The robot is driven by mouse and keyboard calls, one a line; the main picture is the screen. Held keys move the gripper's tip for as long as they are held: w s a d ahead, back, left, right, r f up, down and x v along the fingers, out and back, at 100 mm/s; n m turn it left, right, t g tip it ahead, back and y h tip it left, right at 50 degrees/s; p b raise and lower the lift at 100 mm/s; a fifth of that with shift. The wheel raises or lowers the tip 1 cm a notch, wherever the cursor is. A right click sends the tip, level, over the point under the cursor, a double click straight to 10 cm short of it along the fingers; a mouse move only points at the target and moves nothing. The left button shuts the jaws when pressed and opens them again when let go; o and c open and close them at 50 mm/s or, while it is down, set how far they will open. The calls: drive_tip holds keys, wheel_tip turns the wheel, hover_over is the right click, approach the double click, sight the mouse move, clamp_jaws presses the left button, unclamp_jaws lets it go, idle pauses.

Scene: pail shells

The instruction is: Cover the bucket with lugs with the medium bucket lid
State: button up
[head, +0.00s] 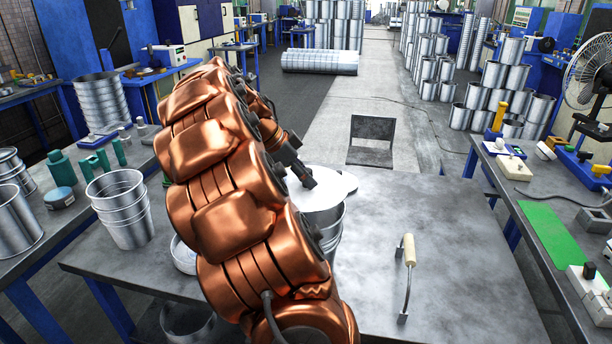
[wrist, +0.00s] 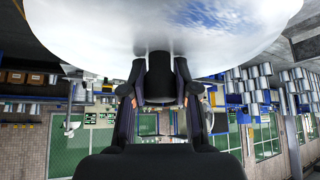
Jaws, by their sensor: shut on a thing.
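My gripper (head: 304,178) is shut on the medium bucket lid (head: 318,197), a pale, shiny disc. In the wrist view, my two fingers (wrist: 160,78) close on a dark knob, and the lid's reflective face (wrist: 160,28) spreads across the top. In the head view, a pale rounded part shows at the lid's right side. A metal bucket (head: 333,228) stands on the table under the lid, mostly hidden by my copper arm. I cannot tell whether the lid touches its rim, and its lugs are not clear.
A loose handle with a wooden grip (head: 408,250) lies on the grey table (head: 460,270) at the right. Stacked buckets (head: 122,205) stand on the left bench. A round container (head: 184,254) is partly behind my arm. The table's right part is mostly clear.

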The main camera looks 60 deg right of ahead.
sight(299, 187)
drive_tip(key=shift+f+b, duration=1.05)
drive_tip(key=shift+f, duration=0.55)
drive_tip(key=shift+b, duration=1.25)
idle(0.8)
drive_tip(key=shift+f+b, duration=1)
drive_tip(key=shift+f, duration=0.15)
drive_tip(key=o, duration=0.9)
drive_tip(key=shift+o, duration=0.2)
drive_tip(key=shift+r, duration=0.1)
drive_tip(key=shift+v, duration=6)
